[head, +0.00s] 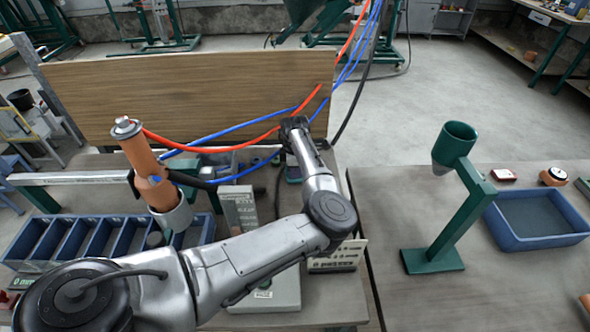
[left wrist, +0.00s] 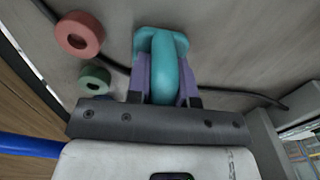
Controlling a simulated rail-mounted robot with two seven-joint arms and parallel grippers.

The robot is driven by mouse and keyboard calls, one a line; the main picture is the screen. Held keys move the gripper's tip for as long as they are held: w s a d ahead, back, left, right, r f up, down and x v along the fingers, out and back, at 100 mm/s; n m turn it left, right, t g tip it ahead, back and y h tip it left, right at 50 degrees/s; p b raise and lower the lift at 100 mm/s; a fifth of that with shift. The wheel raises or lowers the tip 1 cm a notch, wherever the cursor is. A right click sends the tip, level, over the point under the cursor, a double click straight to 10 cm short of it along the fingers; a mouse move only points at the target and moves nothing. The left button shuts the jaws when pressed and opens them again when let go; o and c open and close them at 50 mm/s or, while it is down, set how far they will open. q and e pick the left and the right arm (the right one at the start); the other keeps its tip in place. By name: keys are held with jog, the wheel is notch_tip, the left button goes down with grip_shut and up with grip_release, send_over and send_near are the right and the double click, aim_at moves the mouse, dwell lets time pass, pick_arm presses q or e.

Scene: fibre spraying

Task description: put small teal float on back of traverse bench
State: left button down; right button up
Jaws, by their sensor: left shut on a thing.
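The teal float (left wrist: 166,62) shows in the left wrist view with its rounded handle toward the camera. My left gripper (left wrist: 165,88), with purple fingers, is shut around this handle. In the head view my left arm reaches to the back of the left grey bench (head: 340,300), near the foot of the wooden panel; its wrist (head: 294,124) hides most of the gripper and float. In the left wrist view the float is over or on a grey surface; I cannot tell whether it touches. My right gripper is not in view.
A red ring (left wrist: 79,35) and a green ring (left wrist: 94,80) lie beside the float, near a black cable. A wooden panel (head: 190,90) stands behind. Red and blue hoses hang across it. A blue compartment tray (head: 70,240) is at left; a green stand (head: 440,240) is at right.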

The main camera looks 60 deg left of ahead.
pick_arm(q)
jog(key=shift+f, duration=0.3)
jog(key=c, duration=1)
grip_release()
jog(key=shift+r, duration=0.5)
notch_tip(320, 180, up, 11)
jog(key=shift+f+p, duration=0.15)
jog(key=shift+p, duration=0.7)
jog(key=shift+r, duration=0.5)
